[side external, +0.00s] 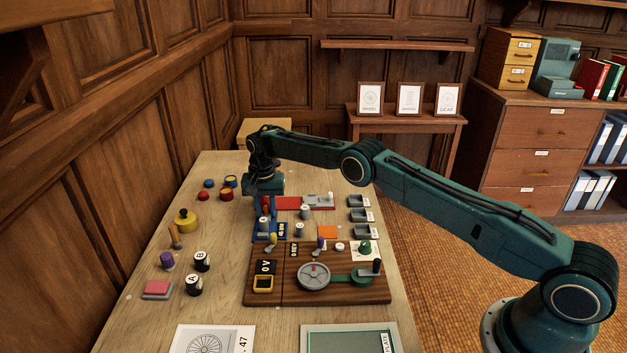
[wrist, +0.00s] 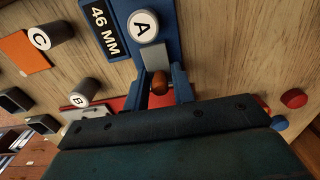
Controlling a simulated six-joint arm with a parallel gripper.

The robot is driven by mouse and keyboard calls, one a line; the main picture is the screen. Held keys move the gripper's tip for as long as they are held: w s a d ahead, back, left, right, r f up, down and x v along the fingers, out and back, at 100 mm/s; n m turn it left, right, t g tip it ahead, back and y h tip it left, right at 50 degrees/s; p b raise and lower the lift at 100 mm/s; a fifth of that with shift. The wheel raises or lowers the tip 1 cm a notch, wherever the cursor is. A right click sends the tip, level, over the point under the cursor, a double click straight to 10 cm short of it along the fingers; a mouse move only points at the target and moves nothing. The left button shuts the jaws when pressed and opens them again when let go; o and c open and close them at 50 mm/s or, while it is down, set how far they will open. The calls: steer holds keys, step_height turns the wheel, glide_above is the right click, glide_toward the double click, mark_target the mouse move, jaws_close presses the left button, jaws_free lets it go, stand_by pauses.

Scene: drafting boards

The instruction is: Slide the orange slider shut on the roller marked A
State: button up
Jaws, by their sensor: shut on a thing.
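The roller marked A (wrist: 142,26) has a white top and stands on a blue base (wrist: 121,10) labelled 46 MM. A grey plate (wrist: 154,57) lies between the roller and the orange slider's knob (wrist: 160,81); I cannot tell whether it touches the roller. My gripper (wrist: 161,88) is shut on the orange knob, one blue finger on each side. In the side external view, my gripper (side external: 266,206) points down just behind the roller (side external: 264,224) on the blue base (side external: 283,231).
Roller C (wrist: 42,36) stands beside an orange square (wrist: 23,52); roller B (wrist: 81,99) is close to my gripper. A wooden panel (side external: 345,293) with a dial (side external: 314,276) lies in front. Black pieces marked A (side external: 194,285) and B (side external: 202,260) stand at the left.

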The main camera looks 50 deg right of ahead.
steer(key=shift+s+a, duration=0.9)
steer(key=shift+a, duration=0.1)
stand_by(2.5)
steer(key=shift+w+d, duration=0.1)
stand_by(0.7)
steer(key=o, duration=0.7)
steer(key=shift+d, duration=0.1)
steer(key=shift+r, duration=0.1)
steer(key=shift+w+r, duration=0.1)
steer(key=shift+r, duration=3.3)
